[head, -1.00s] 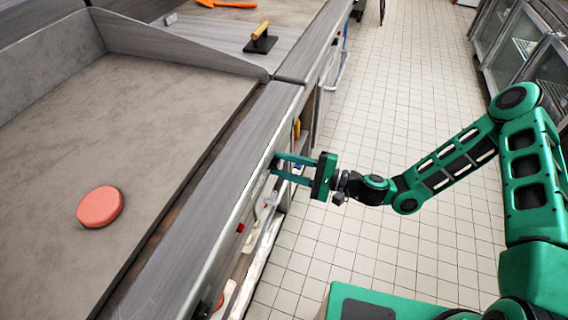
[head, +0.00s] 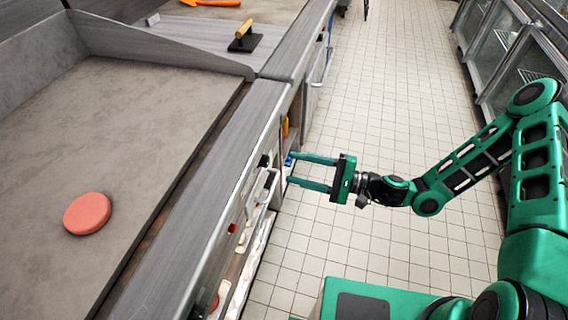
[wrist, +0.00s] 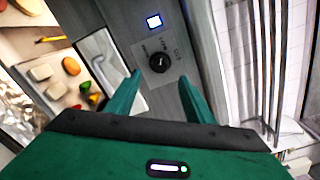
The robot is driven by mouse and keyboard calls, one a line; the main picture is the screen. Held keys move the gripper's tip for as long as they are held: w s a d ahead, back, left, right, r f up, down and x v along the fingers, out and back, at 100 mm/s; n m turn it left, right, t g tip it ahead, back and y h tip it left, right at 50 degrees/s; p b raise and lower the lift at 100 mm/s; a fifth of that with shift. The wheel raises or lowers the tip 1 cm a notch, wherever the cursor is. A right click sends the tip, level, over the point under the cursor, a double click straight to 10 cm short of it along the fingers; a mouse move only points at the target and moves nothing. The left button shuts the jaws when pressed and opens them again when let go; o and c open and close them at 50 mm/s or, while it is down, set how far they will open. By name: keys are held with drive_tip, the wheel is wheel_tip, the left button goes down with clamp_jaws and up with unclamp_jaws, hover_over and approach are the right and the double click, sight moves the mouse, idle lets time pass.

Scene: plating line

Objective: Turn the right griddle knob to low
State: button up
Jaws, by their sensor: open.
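The black griddle knob (head: 264,160) is on the front panel of the griddle, near its far end. In the wrist view the knob (wrist: 160,60) sits on a plate with small lettering around it and carries a short pale mark; I cannot read its setting surely. My gripper (head: 290,168) is open and empty, with its two green fingers pointing at the panel and a gap between the fingertips and the knob. In the wrist view the knob appears between and just beyond the fingertips (wrist: 160,76).
A small lit blue display (wrist: 153,20) is near the knob. A red light (head: 232,227) and a bar handle (head: 272,182) are along the front. A pink disc (head: 87,213) lies on the griddle plate (head: 130,130). The tiled floor (head: 400,130) beside my arm is clear.

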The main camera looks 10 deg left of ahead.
drive_tip(key=d, duration=0.2)
drive_tip(key=shift+d, duration=0.35)
drive_tip(key=shift+s, duration=0.1)
drive_tip(key=s+d+f+n+g+h, duration=0.1)
drive_tip(key=s+d+n+g+h, duration=0.3)
drive_tip(key=d, duration=0.6)
drive_tip(key=d+f+n+h, duration=0.1)
drive_tip(key=d+n+h, duration=0.2)
drive_tip(key=d+h, duration=0.45)
drive_tip(key=s+d+r+m+t+h, duration=0.15)
drive_tip(key=d+r, duration=0.25)
drive_tip(key=d, duration=0.4)
drive_tip(key=s+d+r+g+h, duration=0.15)
drive_tip(key=d+r, duration=0.25)
drive_tip(key=d, duration=0.4)
drive_tip(key=s+d+r+m+t+h, duration=0.2)
drive_tip(key=s+d+r+m, duration=0.3)
drive_tip(key=s+d+r, duration=0.6)
wheel_tip(320, 180, up, 3)
drive_tip(key=shift+s+d+h, duration=0.25)
drive_tip(key=shift+s+h, duration=0.4)
drive_tip(key=shift+s, duration=0.4)
